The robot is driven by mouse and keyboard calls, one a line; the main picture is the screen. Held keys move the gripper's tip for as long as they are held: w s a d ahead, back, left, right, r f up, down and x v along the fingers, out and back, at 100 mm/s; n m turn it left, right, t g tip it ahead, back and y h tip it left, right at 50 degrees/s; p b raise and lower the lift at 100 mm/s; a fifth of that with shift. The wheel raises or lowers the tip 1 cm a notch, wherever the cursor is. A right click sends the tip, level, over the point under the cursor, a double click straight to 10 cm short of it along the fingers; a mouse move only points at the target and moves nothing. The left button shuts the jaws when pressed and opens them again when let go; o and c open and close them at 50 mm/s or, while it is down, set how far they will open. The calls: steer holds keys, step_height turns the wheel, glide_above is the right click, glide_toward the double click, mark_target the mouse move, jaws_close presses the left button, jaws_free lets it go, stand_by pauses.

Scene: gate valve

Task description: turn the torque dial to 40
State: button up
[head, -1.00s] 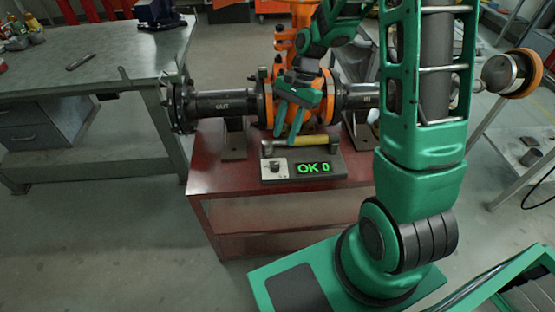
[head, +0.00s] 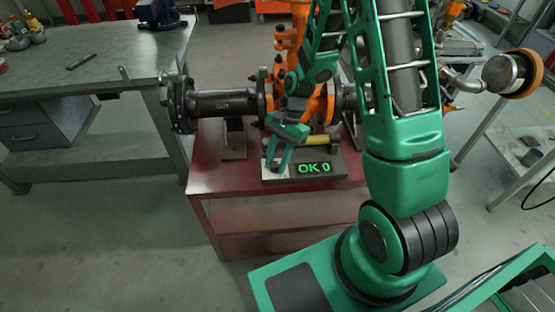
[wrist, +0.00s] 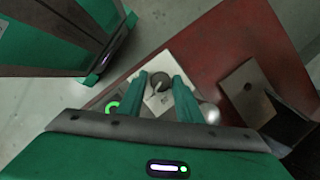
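The torque dial (wrist: 159,87) is a dark round knob on a pale plate at the left end of a grey box. The box's green display (head: 314,168) reads "OK 0". In the wrist view the dial shows between the two green fingers of my gripper (wrist: 163,80), which are spread apart. In the head view my gripper (head: 275,158) points down over the dial and hides most of it. I cannot tell whether the fingers touch the dial.
The box stands on a red table (head: 220,180) in front of a dark pipe (head: 228,104) with an orange valve (head: 318,100). A grey workbench (head: 110,75) is at the left.

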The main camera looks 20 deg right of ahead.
steer(key=c, duration=0.8)
steer(key=shift+o, duration=0.2)
steer(key=shift+d, duration=0.4)
steer(key=shift+a+n, duration=0.3)
steer(key=shift+a, duration=0.2)
